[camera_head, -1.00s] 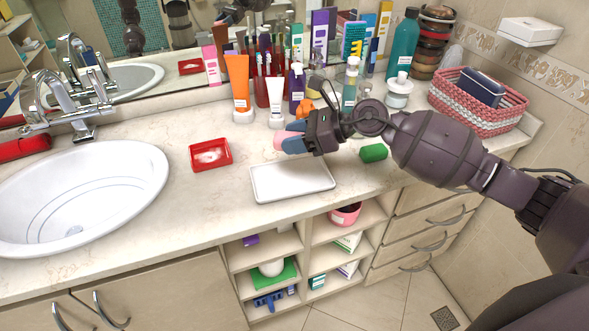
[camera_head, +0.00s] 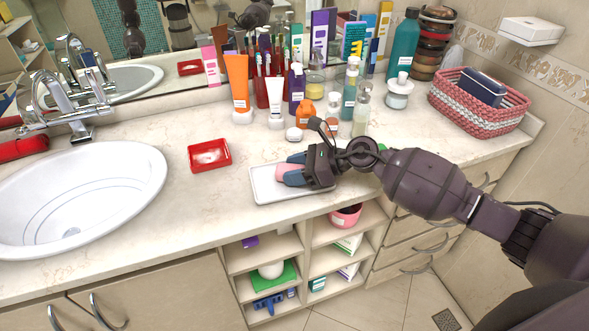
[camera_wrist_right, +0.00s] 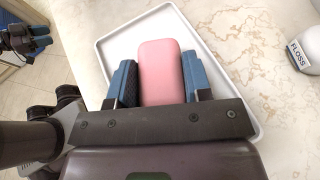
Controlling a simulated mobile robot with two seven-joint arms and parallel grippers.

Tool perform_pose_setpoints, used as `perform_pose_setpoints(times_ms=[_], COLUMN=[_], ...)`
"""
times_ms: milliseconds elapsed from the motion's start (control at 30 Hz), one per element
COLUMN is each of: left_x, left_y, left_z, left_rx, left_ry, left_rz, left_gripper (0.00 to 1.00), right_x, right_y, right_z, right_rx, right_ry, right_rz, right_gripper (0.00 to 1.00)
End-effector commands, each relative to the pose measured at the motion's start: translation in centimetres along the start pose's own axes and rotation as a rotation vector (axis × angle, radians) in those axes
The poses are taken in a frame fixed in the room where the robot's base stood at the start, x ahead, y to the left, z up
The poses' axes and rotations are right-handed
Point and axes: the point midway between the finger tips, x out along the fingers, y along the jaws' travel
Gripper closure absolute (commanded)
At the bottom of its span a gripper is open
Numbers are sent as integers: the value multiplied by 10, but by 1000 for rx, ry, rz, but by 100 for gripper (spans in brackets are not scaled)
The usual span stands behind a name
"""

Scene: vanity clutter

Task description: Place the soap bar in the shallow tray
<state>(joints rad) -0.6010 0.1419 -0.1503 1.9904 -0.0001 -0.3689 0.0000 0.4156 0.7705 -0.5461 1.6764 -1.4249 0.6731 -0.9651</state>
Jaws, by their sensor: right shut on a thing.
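The soap bar is a pink rounded block; it shows in the right wrist view (camera_wrist_right: 160,72) and in the head view (camera_head: 287,172). My right gripper (camera_head: 290,174) is shut on it, with a blue finger on either side, also in the right wrist view (camera_wrist_right: 159,82). The shallow tray (camera_head: 262,194) is white and rectangular, near the counter's front edge. It also shows in the right wrist view (camera_wrist_right: 112,45). The gripper and soap are over the tray; I cannot tell whether the soap touches its floor. My left gripper is not seen in the head view.
A red soap dish (camera_head: 209,154) stands left of the tray, and the sink (camera_head: 90,190) is farther left. Bottles and tubes, such as an orange tube (camera_head: 238,85), stand behind. A pink-and-white basket (camera_head: 490,118) is at the right. Counter between dish and tray is clear.

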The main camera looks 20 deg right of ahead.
Motion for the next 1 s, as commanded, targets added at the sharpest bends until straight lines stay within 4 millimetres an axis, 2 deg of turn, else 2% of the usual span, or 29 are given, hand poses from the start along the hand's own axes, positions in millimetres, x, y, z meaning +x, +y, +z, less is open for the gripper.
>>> perform_pose_setpoints(times_ms=[167, 200, 367, 733, 867, 1000], left_x=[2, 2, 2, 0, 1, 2], left_y=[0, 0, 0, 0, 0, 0], left_z=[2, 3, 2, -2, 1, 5], left_rx=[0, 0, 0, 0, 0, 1], left_ry=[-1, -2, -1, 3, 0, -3], left_rz=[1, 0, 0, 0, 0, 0], left_gripper=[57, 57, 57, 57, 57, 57], right_x=[1, 1, 1, -1, -17, -43], right_y=[0, 0, 0, 0, -1, 0], right_z=[-3, -4, -2, 2, -2, -2], right_rx=[0, 0, -1, -1, 0, 0], right_ry=[0, 1, 0, 0, 3, 4], right_rz=[0, 0, 0, 0, -2, -2], right_gripper=[79, 53, 29, 29, 29, 29])
